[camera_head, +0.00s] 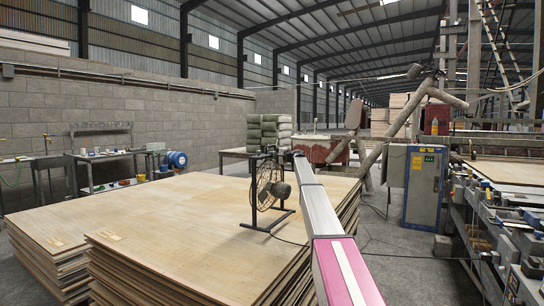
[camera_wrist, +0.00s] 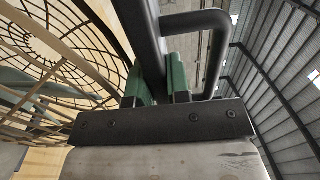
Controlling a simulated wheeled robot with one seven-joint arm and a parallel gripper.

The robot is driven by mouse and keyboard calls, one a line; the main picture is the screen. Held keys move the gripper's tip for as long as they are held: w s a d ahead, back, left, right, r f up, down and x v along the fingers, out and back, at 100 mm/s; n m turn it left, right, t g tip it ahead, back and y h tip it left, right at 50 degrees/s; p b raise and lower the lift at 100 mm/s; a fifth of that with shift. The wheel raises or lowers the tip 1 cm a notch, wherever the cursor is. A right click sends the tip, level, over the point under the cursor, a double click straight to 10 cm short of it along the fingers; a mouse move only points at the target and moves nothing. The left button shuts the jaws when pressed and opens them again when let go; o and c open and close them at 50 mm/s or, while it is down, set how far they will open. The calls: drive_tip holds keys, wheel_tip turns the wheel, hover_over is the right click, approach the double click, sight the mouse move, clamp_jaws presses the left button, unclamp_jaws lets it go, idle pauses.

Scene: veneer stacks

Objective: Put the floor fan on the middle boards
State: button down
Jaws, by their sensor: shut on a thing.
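The floor fan (camera_head: 280,190) has a dark round wire cage, a motor and a black tubular stand. In the head view it is upright over the right part of the wide veneer boards (camera_head: 175,245). I cannot tell whether its feet touch the boards. My gripper is at the top of the fan, mostly hidden behind my arm in the head view. In the wrist view my gripper (camera_wrist: 160,82) has its green pads shut on a black tube of the fan frame (camera_wrist: 142,40). The cage (camera_wrist: 50,55) fills the left of that view.
Another board stack (camera_head: 45,235) lies at the left. Grey-green bundles (camera_head: 268,130) sit on a table behind the boards. A blue cabinet (camera_head: 424,188) and a long machine (camera_head: 500,215) stand at the right. A workbench (camera_head: 105,160) is by the block wall. A dark cable trails right from the fan.

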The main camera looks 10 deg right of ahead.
drive_tip(key=shift+f, duration=3.35)
drive_tip(key=c, duration=1)
unclamp_jaws()
drive_tip(key=shift+f, duration=0.2)
drive_tip(key=v, duration=1)
drive_tip(key=shift+s+d+r, duration=0.15)
drive_tip(key=shift+s+d, duration=0.1)
drive_tip(key=shift+d, duration=0.05)
